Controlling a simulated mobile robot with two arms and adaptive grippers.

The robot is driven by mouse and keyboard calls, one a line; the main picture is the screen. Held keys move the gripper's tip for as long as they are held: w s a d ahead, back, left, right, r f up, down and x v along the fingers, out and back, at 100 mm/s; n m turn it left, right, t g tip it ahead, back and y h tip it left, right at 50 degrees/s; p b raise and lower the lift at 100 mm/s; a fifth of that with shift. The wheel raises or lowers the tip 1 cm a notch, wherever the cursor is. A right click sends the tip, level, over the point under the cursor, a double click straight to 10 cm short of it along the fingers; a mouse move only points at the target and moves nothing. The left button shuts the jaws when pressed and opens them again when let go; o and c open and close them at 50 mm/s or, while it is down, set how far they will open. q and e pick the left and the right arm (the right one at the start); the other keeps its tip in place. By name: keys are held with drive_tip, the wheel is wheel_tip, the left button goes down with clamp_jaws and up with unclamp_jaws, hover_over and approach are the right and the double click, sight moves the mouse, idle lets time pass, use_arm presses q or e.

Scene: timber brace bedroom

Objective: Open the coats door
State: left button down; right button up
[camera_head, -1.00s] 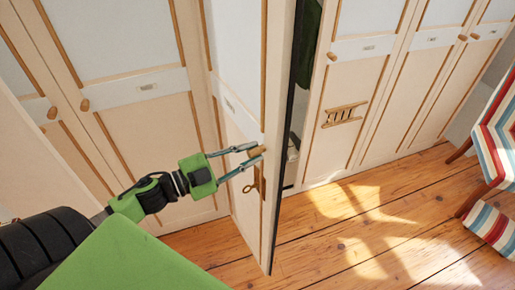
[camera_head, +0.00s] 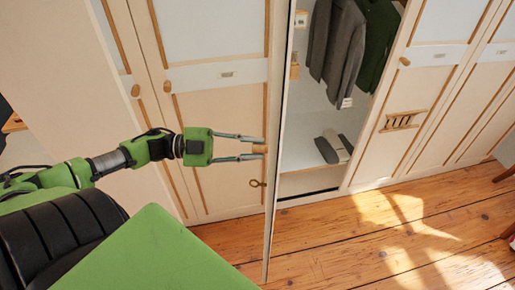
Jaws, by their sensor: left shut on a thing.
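The coats door (camera_head: 272,215) stands swung out from the wardrobe and shows nearly edge-on as a narrow upright strip. My left gripper (camera_head: 254,149) is shut on its wooden knob (camera_head: 260,149), with a finger above and a finger below. A key (camera_head: 257,183) sticks out of the door just below the knob. To the right of the door the compartment is open, with a grey coat (camera_head: 337,45) and a dark green coat (camera_head: 377,40) hanging inside. My right gripper is not in view.
Closed wardrobe doors stand on the left (camera_head: 222,110) and right (camera_head: 440,70); the right one carries a small wooden rack (camera_head: 401,121). Shoes (camera_head: 333,148) lie inside the compartment. The sunlit plank floor (camera_head: 370,240) in front is clear.

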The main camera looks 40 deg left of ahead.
use_arm(q)
drive_tip(key=shift+a+f, duration=0.15)
drive_tip(key=shift+a, duration=0.15)
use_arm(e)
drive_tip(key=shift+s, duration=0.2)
use_arm(q)
drive_tip(key=c, duration=1.9)
unclamp_jaws()
drive_tip(key=shift+w, duration=0.1)
drive_tip(key=v, duration=1.2)
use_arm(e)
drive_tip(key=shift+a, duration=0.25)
